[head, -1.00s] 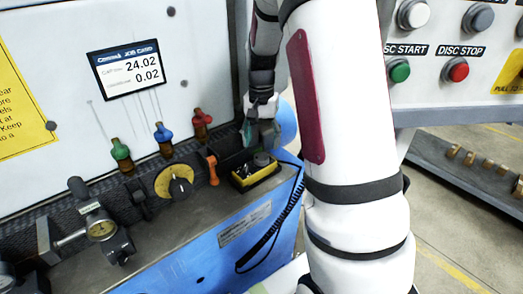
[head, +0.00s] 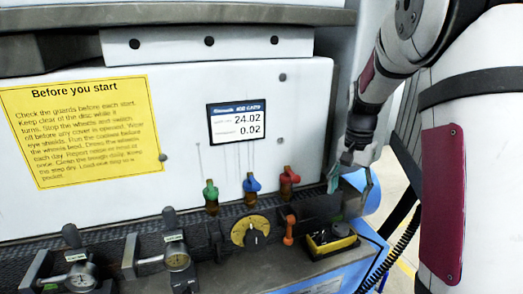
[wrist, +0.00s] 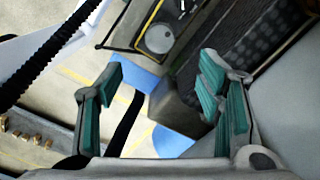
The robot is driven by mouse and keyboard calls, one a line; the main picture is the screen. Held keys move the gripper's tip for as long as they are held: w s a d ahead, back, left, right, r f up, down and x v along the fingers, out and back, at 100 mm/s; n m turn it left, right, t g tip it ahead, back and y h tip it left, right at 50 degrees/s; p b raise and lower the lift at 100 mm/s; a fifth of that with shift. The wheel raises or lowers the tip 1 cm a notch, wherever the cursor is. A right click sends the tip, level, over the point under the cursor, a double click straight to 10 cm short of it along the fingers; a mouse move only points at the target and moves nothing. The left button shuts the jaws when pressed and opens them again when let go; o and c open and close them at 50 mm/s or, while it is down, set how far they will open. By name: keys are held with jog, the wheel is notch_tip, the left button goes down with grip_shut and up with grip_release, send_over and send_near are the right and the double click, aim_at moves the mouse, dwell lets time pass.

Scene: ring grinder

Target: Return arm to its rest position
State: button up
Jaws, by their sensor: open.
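My gripper (head: 350,179) is at the right end of the machine's bench in the head view, above and beside the yellow-edged tray. In the wrist view my gripper (wrist: 160,100) is open, its two green-padded fingers wide apart with nothing between them. Beyond the fingers I see the bench end, a blue surface and the floor. My arm (head: 445,190) stretches from the right side of the head view, its forearm running down to the gripper.
The yellow-edged tray (head: 332,246) holds a round grey piece (wrist: 159,38). Red (head: 289,180), blue (head: 251,187) and green (head: 210,194) valves, a yellow dial (head: 250,231) and dial gauges (head: 177,261) line the bench. Floor shows free at right.

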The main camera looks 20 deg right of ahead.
jog(key=s+a+r+n+t, duration=0.2)
jog(key=s+a+r+n, duration=0.3)
jog(key=s+a+r, duration=0.5)
jog(key=s+a+n+t, duration=0.2)
jog(key=s+a+n, duration=0.3)
jog(key=s+a, duration=0.4)
jog(key=s, duration=0.4)
jog(key=shift+a+f+n+t, duration=0.2)
jog(key=shift+a+n+t, duration=0.2)
jog(key=shift+s+d, duration=0.1)
